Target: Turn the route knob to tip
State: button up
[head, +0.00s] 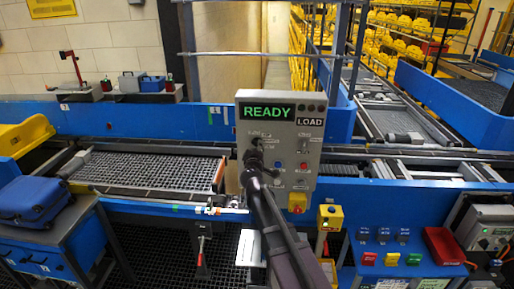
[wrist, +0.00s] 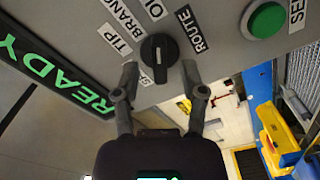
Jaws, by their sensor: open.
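The route knob (wrist: 159,52) is a round black knob on the grey control panel (head: 309,150). In the wrist view it sits between labels reading TIP (wrist: 121,46) and ROUTE (wrist: 190,31), with a BRANCH label and a partly cut-off label around it. The knob's bar runs roughly up and down in that view; which label it points to I cannot tell. My gripper (wrist: 159,72) is open, with one fingertip on each side just below the knob; contact is unclear. In the head view my gripper (head: 254,152) hides the knob.
The panel shows a green READY display (head: 267,111) and a LOAD label (head: 310,121). A green button (wrist: 265,20) is near the knob. Below are a red-on-yellow button (head: 297,203) and a yellow box (head: 330,217). A mesh tray (head: 150,171) lies on the conveyor at left.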

jog(key=shift+w+d, duration=0.1)
jog(key=shift+w, duration=0.45)
grip_shut()
jog(key=shift+n, duration=0.5)
jog(key=shift+r+n, duration=0.1)
jog(key=shift+n, duration=7.3)
